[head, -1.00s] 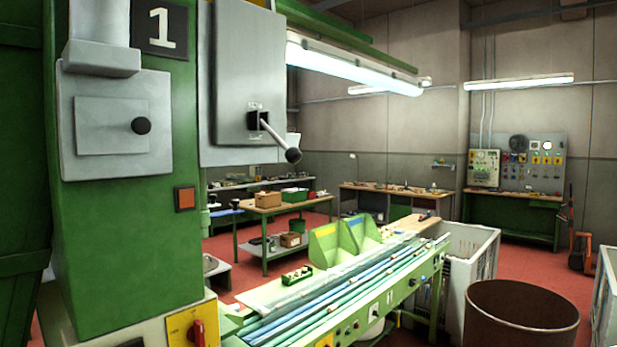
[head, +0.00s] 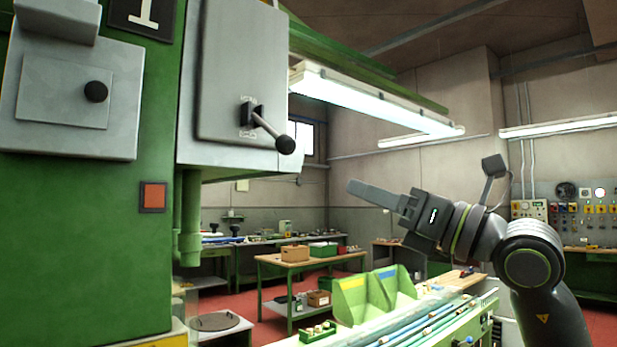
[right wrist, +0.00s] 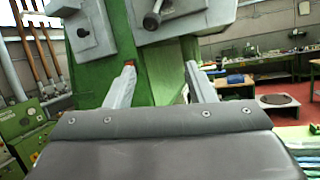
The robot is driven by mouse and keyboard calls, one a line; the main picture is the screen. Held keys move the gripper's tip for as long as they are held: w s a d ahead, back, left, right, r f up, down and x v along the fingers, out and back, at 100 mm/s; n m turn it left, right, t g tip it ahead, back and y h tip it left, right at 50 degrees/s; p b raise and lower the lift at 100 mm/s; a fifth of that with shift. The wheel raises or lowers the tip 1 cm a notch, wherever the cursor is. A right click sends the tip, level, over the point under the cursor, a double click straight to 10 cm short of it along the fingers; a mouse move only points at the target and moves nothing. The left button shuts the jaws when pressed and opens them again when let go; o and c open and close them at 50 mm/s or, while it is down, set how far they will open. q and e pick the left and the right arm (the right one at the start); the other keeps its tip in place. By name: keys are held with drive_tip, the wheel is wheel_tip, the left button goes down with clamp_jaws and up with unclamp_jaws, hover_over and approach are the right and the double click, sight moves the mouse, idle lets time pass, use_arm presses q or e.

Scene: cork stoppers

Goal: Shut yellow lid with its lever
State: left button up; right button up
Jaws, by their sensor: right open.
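No yellow lid can be made out in either view. A lever with a black ball knob (head: 284,144) sticks out of the grey box (head: 222,70) on the green machine and slants down to the right. The lever also shows at the top of the right wrist view (right wrist: 153,18). My right gripper (head: 352,189) is in mid-air to the right of the lever and a little lower in the head view, apart from it. Its two fingers (right wrist: 160,78) are spread with nothing between them. My left gripper is not in view.
The green machine column (head: 105,240) fills the left, with a grey panel with a black knob (head: 96,91) and a red button (head: 153,196). A lit lamp (head: 370,104) hangs behind. Green bins (head: 365,297) and a workbench (head: 290,262) stand beyond.

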sight(293, 146)
drive_tip(key=shift+n+t, duration=0.4)
drive_tip(key=p+x, duration=0.2)
drive_tip(key=x, duration=0.3)
drive_tip(key=s+r+p+x, duration=0.1)
drive_tip(key=p+x, duration=0.2)
drive_tip(key=x, duration=0.2)
drive_tip(key=r+p+x, duration=0.1)
drive_tip(key=p+x, duration=0.2)
drive_tip(key=x, duration=0.2)
drive_tip(key=shift+s+a+r, duration=0.2)
drive_tip(key=shift+a, duration=0.1)
drive_tip(key=shift+w+a+r, duration=0.15)
drive_tip(key=shift+w+a, duration=0.25)
drive_tip(key=shift+a, duration=0.05)
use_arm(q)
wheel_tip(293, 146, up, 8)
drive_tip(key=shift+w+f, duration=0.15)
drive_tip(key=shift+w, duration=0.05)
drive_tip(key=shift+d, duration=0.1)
use_arm(e)
drive_tip(key=shift+c, duration=0.2)
clamp_jaws()
